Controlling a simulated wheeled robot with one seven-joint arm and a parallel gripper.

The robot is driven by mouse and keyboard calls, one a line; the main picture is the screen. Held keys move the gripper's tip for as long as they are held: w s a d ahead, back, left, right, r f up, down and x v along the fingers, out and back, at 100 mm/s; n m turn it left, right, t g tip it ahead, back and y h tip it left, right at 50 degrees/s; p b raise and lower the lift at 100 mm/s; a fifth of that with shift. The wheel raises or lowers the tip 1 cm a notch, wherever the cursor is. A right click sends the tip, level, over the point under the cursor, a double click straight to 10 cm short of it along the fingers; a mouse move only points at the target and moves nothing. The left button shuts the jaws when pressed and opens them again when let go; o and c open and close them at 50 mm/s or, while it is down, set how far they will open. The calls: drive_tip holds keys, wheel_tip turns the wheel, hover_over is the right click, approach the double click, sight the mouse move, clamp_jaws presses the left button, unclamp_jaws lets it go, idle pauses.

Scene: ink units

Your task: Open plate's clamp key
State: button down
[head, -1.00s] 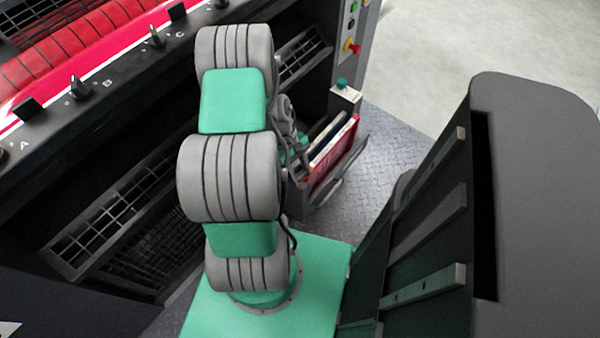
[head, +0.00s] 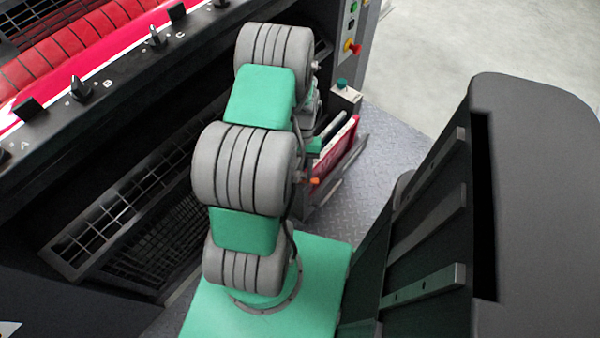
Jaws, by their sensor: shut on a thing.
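I cannot pick out the plate's clamp key with certainty. A small orange tip (head: 315,181) shows just right of my arm's large middle joint; I cannot tell what it belongs to. Black upright knobs stand on the dark rail at the upper left, one by the letter B (head: 78,90) and one by the letter C (head: 154,38). My arm rises from its green base in the middle of the head view. Its far end is hidden behind its own links, so my gripper and anything in it do not show.
A red roller (head: 60,52) lies behind the rail. A wire grille (head: 100,222) is below it. A holder with a red panel (head: 338,150) stands right of my arm. The patterned metal floor (head: 390,150) is open there.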

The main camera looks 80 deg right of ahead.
drive_tip(key=m+t, duration=0.1)
drive_tip(key=m, duration=0.2)
drive_tip(key=shift+m+p, duration=0.3)
drive_tip(key=shift+m+t+h+p, duration=0.35)
drive_tip(key=shift+m+t, duration=0.45)
drive_tip(key=shift+m, duration=0.6)
drive_tip(key=c, duration=0.8)
unclamp_jaws()
drive_tip(key=shift+c, duration=0.2)
drive_tip(key=p+v, duration=0.1)
drive_tip(key=v, duration=0.6)
drive_tip(key=shift+d+r, duration=0.2)
drive_tip(key=shift+r, duration=0.15)
